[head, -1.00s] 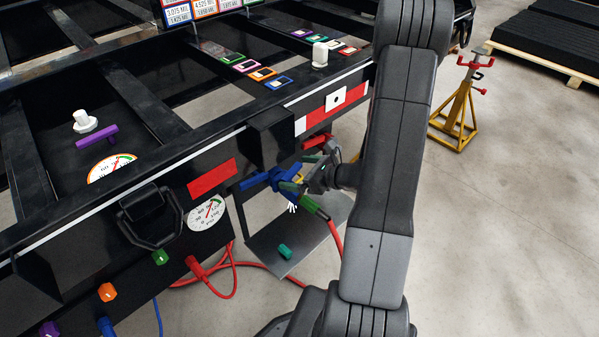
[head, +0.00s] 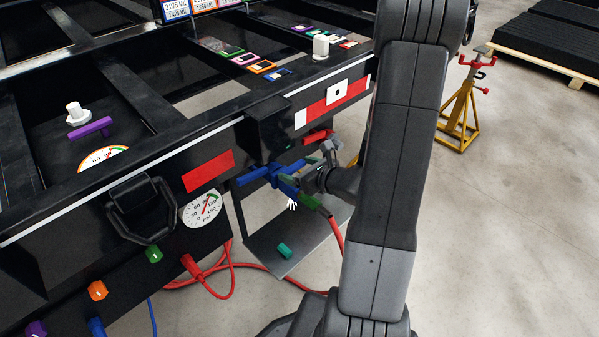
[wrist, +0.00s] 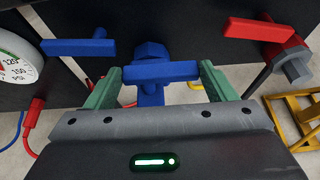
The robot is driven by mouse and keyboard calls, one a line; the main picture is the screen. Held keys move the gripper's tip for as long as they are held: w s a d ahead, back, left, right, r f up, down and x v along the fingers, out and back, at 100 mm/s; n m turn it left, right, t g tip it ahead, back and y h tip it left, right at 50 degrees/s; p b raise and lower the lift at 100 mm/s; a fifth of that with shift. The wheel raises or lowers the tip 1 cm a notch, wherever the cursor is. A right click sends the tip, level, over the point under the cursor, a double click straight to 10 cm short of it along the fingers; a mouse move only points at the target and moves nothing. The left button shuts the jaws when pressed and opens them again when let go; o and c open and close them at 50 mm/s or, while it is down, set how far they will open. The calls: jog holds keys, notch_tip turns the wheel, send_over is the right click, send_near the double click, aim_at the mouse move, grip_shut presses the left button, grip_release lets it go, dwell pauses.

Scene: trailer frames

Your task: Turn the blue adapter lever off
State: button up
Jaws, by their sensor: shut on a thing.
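A blue adapter lever (wrist: 160,72) lies crosswise between the green fingers of my gripper (wrist: 160,85) in the wrist view, with a blue hex fitting (wrist: 150,50) behind it. My gripper is shut on this lever, one finger at each end. A second blue lever (wrist: 78,46) sits level to the left, apart from the fingers. In the head view my gripper (head: 297,190) is at the blue fittings (head: 274,174) below the trailer's frame edge. My wrist and fingers partly hide the held lever there.
A red lever (wrist: 258,28) is close on the right. A pressure gauge (head: 203,208) is on the left. A red hose (head: 337,236) hangs below, over a grey plate (head: 265,248) carrying a teal knob (head: 284,250). A yellow stand (head: 460,112) is on open floor at right.

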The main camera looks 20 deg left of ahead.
jog(key=o, duration=1)
jog(key=p+v, duration=0.2)
jog(key=v, duration=1.2)
jog(key=shift+p, duration=0.35)
jog(key=shift+a+r, duration=0.1)
jog(key=shift+a, duration=0.05)
jog(key=b+x, duration=0.2)
jog(key=x, duration=1.1)
jog(key=shift+w+a+f+b, duration=0.2)
jog(key=shift+a+f+b, duration=0.1)
jog(key=shift+b, duration=0.05)
